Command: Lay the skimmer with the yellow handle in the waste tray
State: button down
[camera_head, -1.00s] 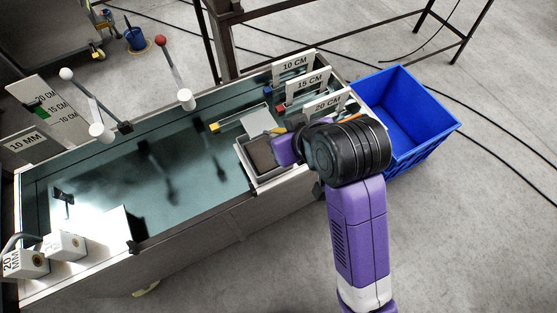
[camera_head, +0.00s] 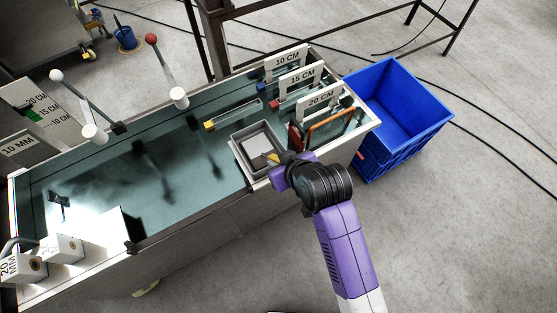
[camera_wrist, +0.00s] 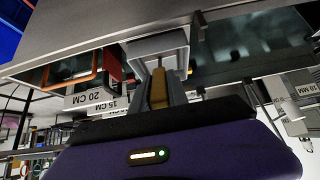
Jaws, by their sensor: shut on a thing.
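My gripper (camera_head: 274,160) is at the near right corner of the waste tray (camera_head: 238,150). It is shut on the yellow handle (camera_wrist: 158,90) of the skimmer, which stands between the two fingers in the wrist view. In the head view only a small yellow bit of the handle (camera_head: 272,157) shows beside my gripper. A pale grey surface inside the tray appears to be the skimmer's flat plate (camera_head: 260,144). I cannot tell whether it touches the tray floor. The grey tray (camera_wrist: 158,42) also shows just beyond my fingers in the wrist view.
The tray sits at the bath's near edge. Right of it are an orange-brown framed tool (camera_head: 330,128) and slots with a 20 CM sign (camera_head: 321,97). A yellow-ended rod (camera_head: 210,125) lies behind the tray. A blue crate (camera_head: 402,125) stands right of the bath.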

jog(key=shift+f, duration=0.15)
jog(key=c, duration=1.3)
grip_release()
jog(key=shift+r, duration=0.25)
jog(key=v, duration=1.2)
